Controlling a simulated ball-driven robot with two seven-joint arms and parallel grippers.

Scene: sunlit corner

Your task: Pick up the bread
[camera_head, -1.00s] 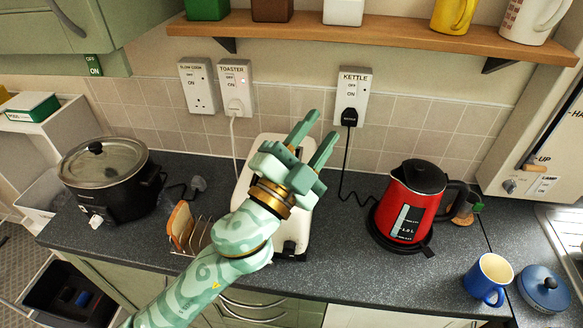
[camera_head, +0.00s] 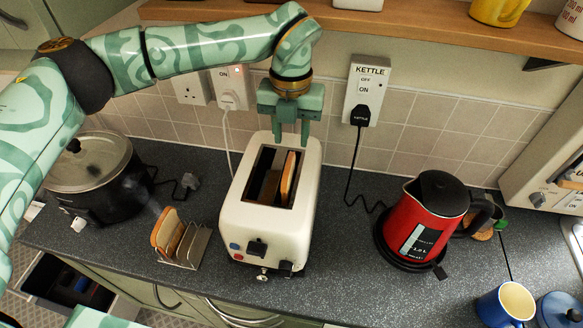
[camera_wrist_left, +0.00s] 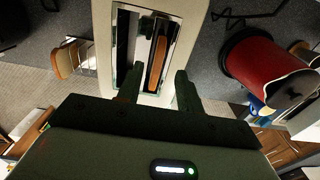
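The toaster (camera_head: 240,215) is white and stands upright on the counter. A slice of bread (camera_head: 288,176) stands in its right slot, with its top edge showing. The left slot looks empty. In the left wrist view the bread (camera_wrist_left: 157,62) shows as a brown strip in the slot. My left gripper (camera_head: 291,138) is open and points down over the far end of the toaster. In the wrist view its two fingers (camera_wrist_left: 158,87) are apart with nothing between them. More bread (camera_head: 167,230) stands in a metal rack left of the toaster. My right gripper is not in view.
A red kettle (camera_head: 421,218) stands to the right, with a black cord behind it. A black slow cooker (camera_head: 100,180) is at the left. A wooden shelf (camera_head: 420,27) runs above. A blue mug (camera_head: 506,305) is at the lower right. Counter around the toaster's front is clear.

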